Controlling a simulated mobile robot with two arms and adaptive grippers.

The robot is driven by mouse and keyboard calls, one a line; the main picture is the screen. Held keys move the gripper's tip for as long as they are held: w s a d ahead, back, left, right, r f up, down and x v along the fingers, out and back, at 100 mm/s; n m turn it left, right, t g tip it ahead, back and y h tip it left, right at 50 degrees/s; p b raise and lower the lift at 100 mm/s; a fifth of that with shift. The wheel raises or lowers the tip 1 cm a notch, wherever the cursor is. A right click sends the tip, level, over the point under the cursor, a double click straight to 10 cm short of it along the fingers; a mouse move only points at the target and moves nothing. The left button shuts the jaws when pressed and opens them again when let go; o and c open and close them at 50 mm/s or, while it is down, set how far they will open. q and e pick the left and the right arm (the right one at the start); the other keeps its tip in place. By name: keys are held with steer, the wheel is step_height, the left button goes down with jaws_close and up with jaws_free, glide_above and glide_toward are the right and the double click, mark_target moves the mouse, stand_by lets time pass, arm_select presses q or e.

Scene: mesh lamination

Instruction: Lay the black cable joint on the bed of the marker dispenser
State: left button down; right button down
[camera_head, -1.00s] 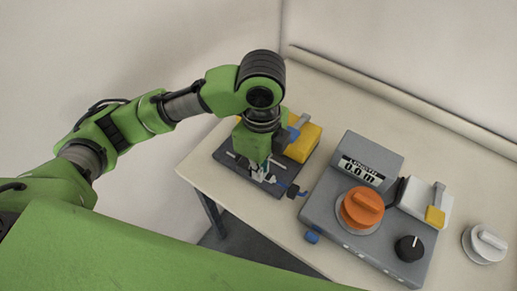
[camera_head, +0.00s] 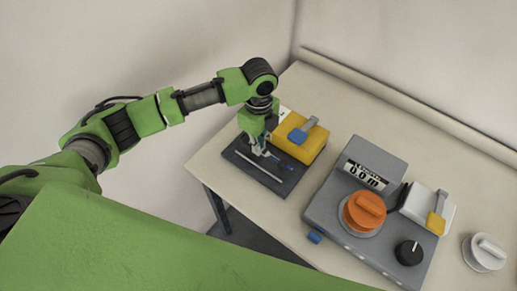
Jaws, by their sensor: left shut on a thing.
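The low dark plate (camera_head: 240,164) of the unit with the yellow block (camera_head: 306,149) looks like the marker dispenser's bed. A pale strip (camera_head: 258,166) runs along it. My left gripper (camera_head: 263,153) points down over the plate, near the yellow block. It is shut on a small, mostly hidden thing, which seems to be the black cable joint (camera_head: 282,162). Blue bits show beside the fingertips, and its black body blends with the plate. I cannot tell whether it touches the bed. My right gripper is out of view.
A white knob-like piece (camera_head: 485,252) lies at the far right. The table (camera_head: 212,164) is bare on the left.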

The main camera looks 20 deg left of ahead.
mark_target(258, 157)
arm_select(q)
step_height(258, 157, down, 3)
steer(key=shift+w+f, duration=0.15)
steer(key=shift+f, duration=0.05)
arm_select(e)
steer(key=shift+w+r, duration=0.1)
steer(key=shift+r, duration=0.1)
arm_select(q)
steer(key=shift+f, duration=0.1)
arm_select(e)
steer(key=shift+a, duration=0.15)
arm_select(q)
steer(key=c, duration=2.4)
jaws_free()
steer(key=shift+a, duration=0.1)
steer(key=shift+c, duration=0.2)
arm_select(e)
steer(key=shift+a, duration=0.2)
